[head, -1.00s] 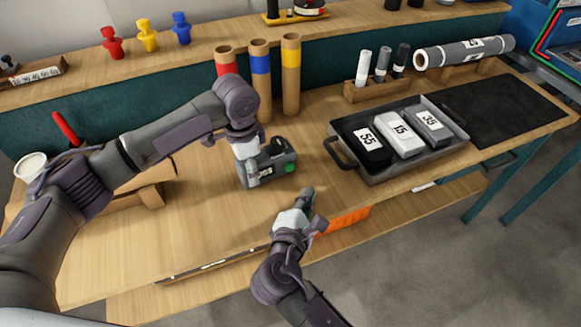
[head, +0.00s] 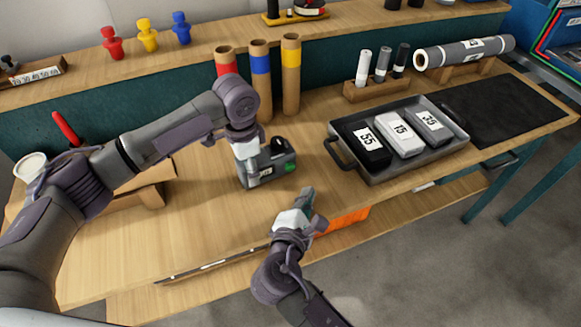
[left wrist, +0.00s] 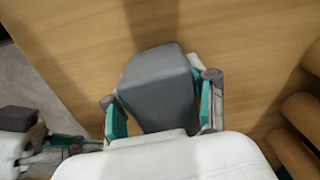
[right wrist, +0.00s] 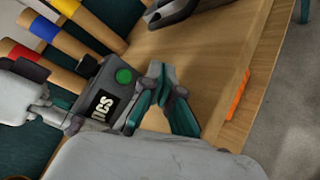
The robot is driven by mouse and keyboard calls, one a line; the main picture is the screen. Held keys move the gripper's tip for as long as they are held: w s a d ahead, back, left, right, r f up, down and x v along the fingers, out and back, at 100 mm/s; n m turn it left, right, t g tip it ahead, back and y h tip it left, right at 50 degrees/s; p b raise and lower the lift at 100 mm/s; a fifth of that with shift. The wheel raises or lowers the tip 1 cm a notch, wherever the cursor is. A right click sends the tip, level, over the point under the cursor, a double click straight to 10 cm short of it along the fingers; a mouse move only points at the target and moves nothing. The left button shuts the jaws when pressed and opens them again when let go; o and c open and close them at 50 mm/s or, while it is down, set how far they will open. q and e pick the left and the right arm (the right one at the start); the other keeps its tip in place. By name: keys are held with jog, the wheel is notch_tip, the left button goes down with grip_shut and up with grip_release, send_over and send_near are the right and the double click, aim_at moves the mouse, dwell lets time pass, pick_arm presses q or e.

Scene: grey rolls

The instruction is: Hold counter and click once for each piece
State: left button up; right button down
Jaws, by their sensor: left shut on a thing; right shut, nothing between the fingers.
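The counter is a dark grey box with a green round button (head: 268,165) on the bench, left of the tray. My left gripper (head: 252,168) is shut on its left end, and the left wrist view shows its grey body (left wrist: 160,85) between the two fingers. The right wrist view shows the counter's green button and a label (right wrist: 104,92). My right gripper (head: 304,203) is shut and empty, in front and to the right of the counter, apart from it. The pieces are a black block marked 55 (head: 366,145), a white block marked 15 (head: 397,132) and a grey block marked 35 (head: 430,124), lying in a grey tray (head: 385,175).
Red, blue and yellow banded tubes (head: 260,80) stand behind the counter. A pen holder (head: 376,88) and a grey roll (head: 464,52) lie at the back right. A black mat (head: 505,108) is right of the tray. An orange thing (head: 345,218) shows below the bench's front edge.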

aim_at(289, 166)
dwell(0.8)
jog(key=s+d, duration=0.2)
jog(key=s, duration=0.1)
jog(key=shift+s, duration=0.15)
jog(key=shift+w+a, duration=0.75)
jog(key=shift+w, duration=0.55)
jog(key=shift+w+a, duration=0.8)
jog(key=shift+w, duration=0.45)
jog(key=shift+w+a, duration=0.75)
jog(key=shift+w, duration=0.55)
jog(key=shift+w+a, duration=0.2)
jog(key=shift+w, duration=0.15)
